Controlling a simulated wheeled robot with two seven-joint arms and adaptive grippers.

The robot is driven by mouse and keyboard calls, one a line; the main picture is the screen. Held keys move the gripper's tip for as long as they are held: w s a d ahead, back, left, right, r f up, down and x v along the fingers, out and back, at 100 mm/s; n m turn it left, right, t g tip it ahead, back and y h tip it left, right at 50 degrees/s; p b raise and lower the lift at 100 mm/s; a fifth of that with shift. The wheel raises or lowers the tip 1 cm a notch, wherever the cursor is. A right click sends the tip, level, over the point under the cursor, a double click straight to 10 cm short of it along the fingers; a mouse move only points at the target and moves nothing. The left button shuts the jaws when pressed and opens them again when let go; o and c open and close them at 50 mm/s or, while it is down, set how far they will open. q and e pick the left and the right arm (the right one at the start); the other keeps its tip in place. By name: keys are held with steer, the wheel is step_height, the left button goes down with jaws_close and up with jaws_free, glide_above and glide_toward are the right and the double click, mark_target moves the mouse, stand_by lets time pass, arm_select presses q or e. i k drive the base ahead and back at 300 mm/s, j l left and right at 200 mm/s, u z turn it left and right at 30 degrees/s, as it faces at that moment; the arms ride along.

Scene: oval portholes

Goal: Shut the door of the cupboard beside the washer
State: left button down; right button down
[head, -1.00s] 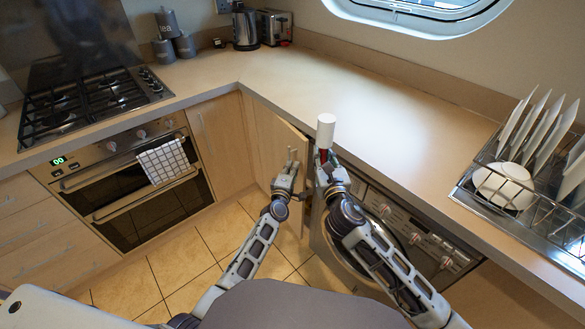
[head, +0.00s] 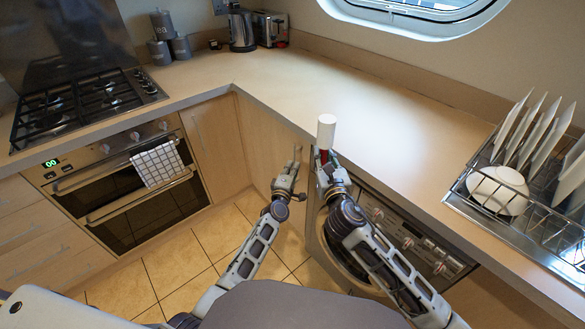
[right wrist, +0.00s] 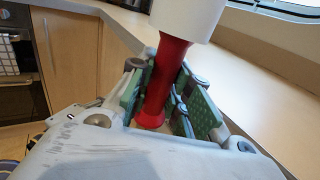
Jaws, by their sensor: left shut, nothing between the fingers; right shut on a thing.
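The cupboard door (head: 262,142) is pale wood, left of the washer (head: 420,243) under the worktop. It looks in line, or nearly so, with the cabinet front; its right edge is partly hidden behind my grippers. My left gripper (head: 291,168) is shut and empty, its fingers up against or just in front of the door near its right edge; contact is unclear. My right gripper (head: 326,164) is shut on a red handle (right wrist: 158,85) topped by a white cylinder (head: 326,130). It holds this upright in front of the worktop edge, by the washer.
The worktop (head: 330,95) runs above the door and is clear in the middle. A dish rack (head: 460,197) with plates and a bowl (head: 498,190) stands at right. An oven (head: 125,190) with a checked towel (head: 157,164) is at left. The tiled floor (head: 190,265) is free.

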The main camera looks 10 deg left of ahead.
mark_target(275, 144)
steer(key=k+j, duration=0.1)
steer(key=j, duration=0.35)
steer(key=k+j, duration=0.15)
steer(key=j, duration=0.3)
steer(key=k+j, duration=0.1)
steer(key=j, duration=0.35)
